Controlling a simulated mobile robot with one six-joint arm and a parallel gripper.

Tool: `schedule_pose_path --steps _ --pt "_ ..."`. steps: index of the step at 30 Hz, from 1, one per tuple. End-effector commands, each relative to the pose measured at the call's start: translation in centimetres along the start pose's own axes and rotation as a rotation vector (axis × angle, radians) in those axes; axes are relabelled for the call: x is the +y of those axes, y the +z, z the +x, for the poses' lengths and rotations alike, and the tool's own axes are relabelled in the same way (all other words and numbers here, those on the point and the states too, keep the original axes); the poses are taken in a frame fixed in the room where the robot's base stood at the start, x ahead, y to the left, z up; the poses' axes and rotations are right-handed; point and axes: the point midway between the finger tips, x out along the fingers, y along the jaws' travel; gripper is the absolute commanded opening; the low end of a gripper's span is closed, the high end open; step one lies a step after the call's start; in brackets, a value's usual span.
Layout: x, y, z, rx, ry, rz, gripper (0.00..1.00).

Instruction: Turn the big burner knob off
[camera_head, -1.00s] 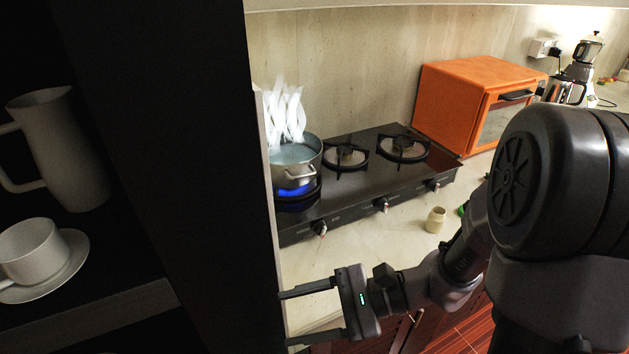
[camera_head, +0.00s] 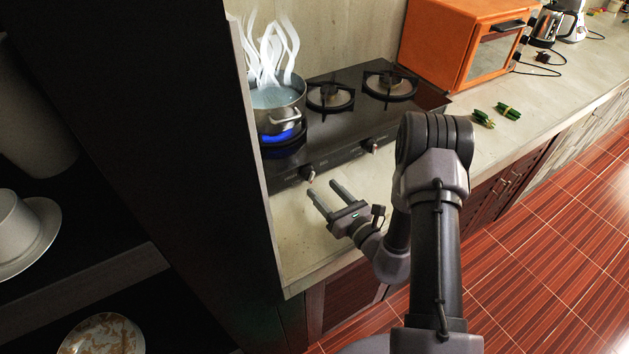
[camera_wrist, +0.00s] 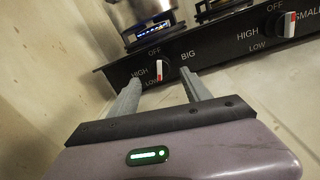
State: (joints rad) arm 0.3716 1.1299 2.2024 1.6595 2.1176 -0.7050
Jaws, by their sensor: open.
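The big burner knob (camera_wrist: 158,70) is dark with a white-and-red mark, on the stove's front panel beside the printed word BIG; OFF is printed above it. It also shows in the head view (camera_head: 307,173), below the left burner. A blue flame (camera_wrist: 155,29) burns under the steaming metal pot (camera_head: 278,107). My gripper (camera_head: 320,188) is open and empty over the counter, just in front of this knob. In the wrist view its fingers (camera_wrist: 160,80) point at the panel, one to each side of the knob. Whether they touch it I cannot tell.
The small burner knob (camera_head: 370,146) is to the right on the same panel. A dark cabinet wall (camera_head: 245,200) stands close on the left. An orange oven (camera_head: 450,45) stands behind right. Green vegetables (camera_head: 508,111) lie on the counter (camera_head: 300,235).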

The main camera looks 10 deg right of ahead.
Motion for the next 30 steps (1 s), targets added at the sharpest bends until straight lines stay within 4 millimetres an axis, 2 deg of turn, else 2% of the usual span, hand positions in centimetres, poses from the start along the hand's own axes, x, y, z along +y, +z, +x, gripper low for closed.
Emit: schedule_pose_path --steps 3,7,12,18,27,30 --pt "0.1 0.0 2.6 -0.002 0.003 -0.003 0.56" --pt "0.0 0.0 4.5 -0.001 0.003 -0.003 0.56" --pt "0.0 0.0 5.4 0.0 0.002 0.0 0.56" --pt "0.0 0.0 5.4 0.001 0.001 0.0 0.56" --pt "0.0 0.0 5.3 0.001 0.001 0.0 0.0" --pt "0.0 0.1 5.3 0.0 0.001 0.024 0.0"
